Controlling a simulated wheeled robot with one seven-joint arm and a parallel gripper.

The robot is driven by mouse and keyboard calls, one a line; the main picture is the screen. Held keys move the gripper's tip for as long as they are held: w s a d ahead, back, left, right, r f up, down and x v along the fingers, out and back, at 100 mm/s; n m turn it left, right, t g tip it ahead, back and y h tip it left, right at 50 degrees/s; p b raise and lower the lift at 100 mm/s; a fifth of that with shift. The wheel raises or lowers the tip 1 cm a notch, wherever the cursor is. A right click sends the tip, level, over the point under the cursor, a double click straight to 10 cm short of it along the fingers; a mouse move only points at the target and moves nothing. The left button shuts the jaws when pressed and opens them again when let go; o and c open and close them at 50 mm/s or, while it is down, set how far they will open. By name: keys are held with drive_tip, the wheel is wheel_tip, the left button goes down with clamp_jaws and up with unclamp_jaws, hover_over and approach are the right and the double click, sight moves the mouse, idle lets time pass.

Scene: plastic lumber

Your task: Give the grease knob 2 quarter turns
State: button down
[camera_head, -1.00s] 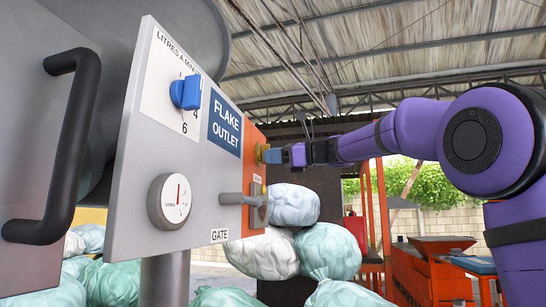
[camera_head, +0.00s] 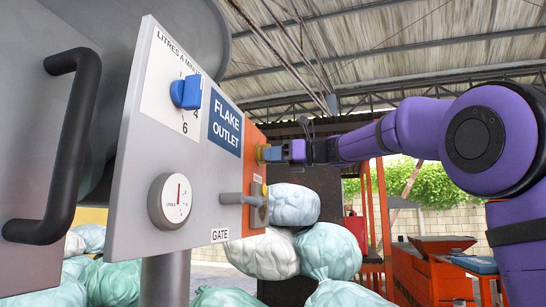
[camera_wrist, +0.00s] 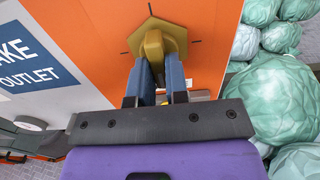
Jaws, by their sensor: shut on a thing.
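The grease knob (camera_wrist: 154,46) is yellow and sits on the orange side face of the panel, with short black marks around it. In the head view the knob (camera_head: 262,153) shows edge-on at the panel's right side. My gripper (camera_wrist: 160,72) is shut on the knob, with its two blue fingers on either side of the knob's grip. In the head view my gripper (camera_head: 275,153) reaches in from the right. The fingers hide part of the knob's grip.
The panel carries a blue knob (camera_head: 186,93), a round gauge (camera_head: 170,201) and a grey gate lever (camera_head: 238,199) below the grease knob. A black handle (camera_head: 62,140) is at the left. Pale green and white bags (camera_head: 328,250) are piled below and to the right.

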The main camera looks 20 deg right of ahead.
drive_tip(key=shift+f, duration=0.15)
drive_tip(key=c, duration=1.1)
unclamp_jaws()
drive_tip(key=v, duration=1)
drive_tip(key=shift+s+d, duration=0.2)
drive_tip(key=shift+d, duration=0.2)
drive_tip(key=shift+a, duration=0.1)
